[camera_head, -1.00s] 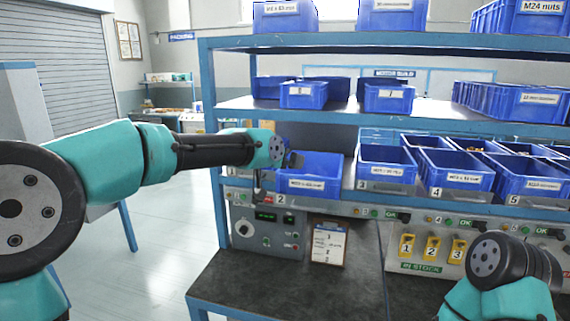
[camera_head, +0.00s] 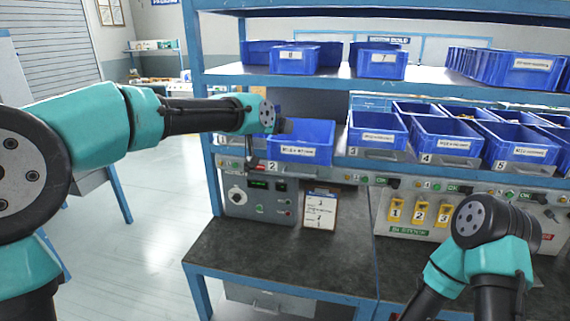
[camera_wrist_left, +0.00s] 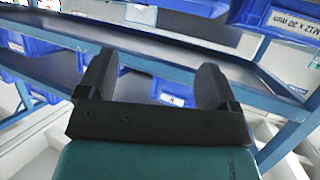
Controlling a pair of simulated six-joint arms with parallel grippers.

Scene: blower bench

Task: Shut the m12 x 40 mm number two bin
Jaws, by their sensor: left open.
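The number two bin (camera_head: 300,153) is an open blue bin on the sloped lower shelf above the tag "2". Its white front label is too small to read surely. Its front stands farther forward than the neighbouring number three bin (camera_head: 376,136). My left gripper (camera_wrist_left: 152,82) is open and empty in the left wrist view. In the head view its wrist is at the left end of the number two bin, and the fingers are mostly hidden behind the wrist; contact cannot be told. My right arm shows at lower right, with its gripper out of view.
More blue bins (camera_head: 446,138) fill the lower shelf to the right. Blue bins (camera_head: 381,64) also stand on the shelf above. A control panel (camera_head: 256,200) and a clipboard (camera_head: 320,211) sit below. The dark bench top (camera_head: 290,262) is clear in front.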

